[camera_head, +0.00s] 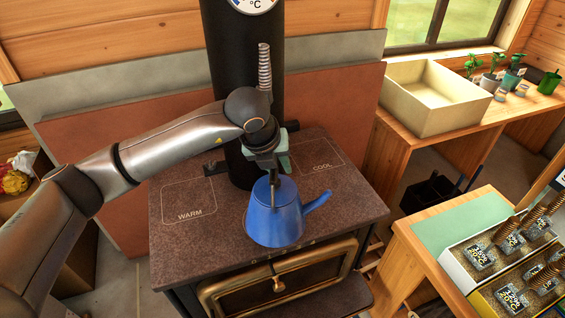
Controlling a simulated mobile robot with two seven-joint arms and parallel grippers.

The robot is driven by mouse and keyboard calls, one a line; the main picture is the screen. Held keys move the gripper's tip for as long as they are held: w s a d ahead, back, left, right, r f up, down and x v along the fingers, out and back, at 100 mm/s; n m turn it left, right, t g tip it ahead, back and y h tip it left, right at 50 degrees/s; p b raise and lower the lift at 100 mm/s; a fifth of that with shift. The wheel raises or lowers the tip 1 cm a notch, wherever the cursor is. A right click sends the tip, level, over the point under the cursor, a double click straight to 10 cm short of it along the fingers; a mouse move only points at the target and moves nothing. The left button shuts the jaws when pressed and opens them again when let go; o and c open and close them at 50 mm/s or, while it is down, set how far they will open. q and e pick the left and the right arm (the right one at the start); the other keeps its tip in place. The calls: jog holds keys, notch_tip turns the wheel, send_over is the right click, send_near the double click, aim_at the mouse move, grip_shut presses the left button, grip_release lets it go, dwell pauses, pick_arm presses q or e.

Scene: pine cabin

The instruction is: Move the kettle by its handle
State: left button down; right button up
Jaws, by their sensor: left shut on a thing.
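A blue kettle (274,216) is at the front middle of the dark stove top (335,205), its spout pointing right. It is between the outlined WARM area (190,203) on the left and the COOL area (315,160) on the right. My left gripper (273,178) comes down from above and is shut on the kettle's handle at the top. The handle is mostly hidden by the gripper. I cannot tell whether the kettle's base touches the stove. My right gripper is not in view.
A black stovepipe (240,60) rises behind the kettle, close to my left arm. A brass-framed stove door (280,287) is below the front edge. A bench with a pale basin (433,98) and a table with coil-handled items (508,250) stand to the right.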

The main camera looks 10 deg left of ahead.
pick_arm(q)
jog(key=shift+w+a+f, duration=0.15)
jog(key=shift+w, duration=0.15)
jog(key=shift+w+a+f, duration=0.1)
jog(key=shift+w+f, duration=0.1)
jog(key=shift+f, duration=1.55)
jog(key=c, duration=1.1)
grip_release()
jog(key=shift+s+f, duration=0.1)
jog(key=shift+f, duration=0.15)
jog(key=o, duration=0.5)
jog(key=shift+c, duration=0.2)
jog(key=shift+r, duration=0.1)
jog(key=v, duration=1.2)
jog(key=shift+s, duration=0.1)
